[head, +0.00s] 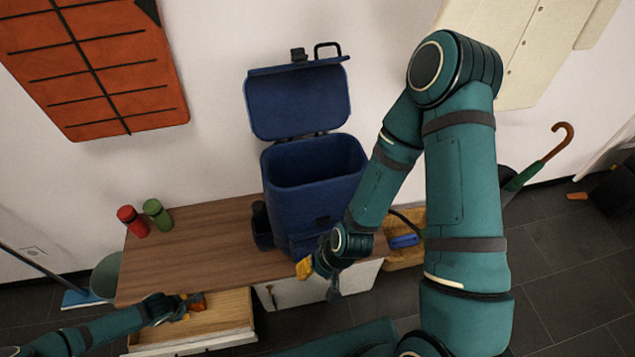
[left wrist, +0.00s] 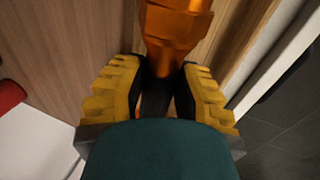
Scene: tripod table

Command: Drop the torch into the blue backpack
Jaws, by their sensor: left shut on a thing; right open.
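The blue backpack (head: 290,212) stands upright on the wooden table, its lid raised against the wall and its top opening uncovered. The torch (head: 197,300) has an orange head and a dark handle. My left gripper (head: 184,308) is shut on the torch at the front left of the table, over the open drawer. In the left wrist view the torch's orange head (left wrist: 178,22) points away from my palm, with its dark handle between the yellow fingers (left wrist: 160,100). My right gripper (head: 318,277) is open and empty in front of the backpack, near the table's front edge.
An open drawer (head: 215,322) sticks out below the tabletop (head: 205,250). A blue object (head: 404,241) lies in a wooden tray right of the backpack. The tabletop's left middle is clear.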

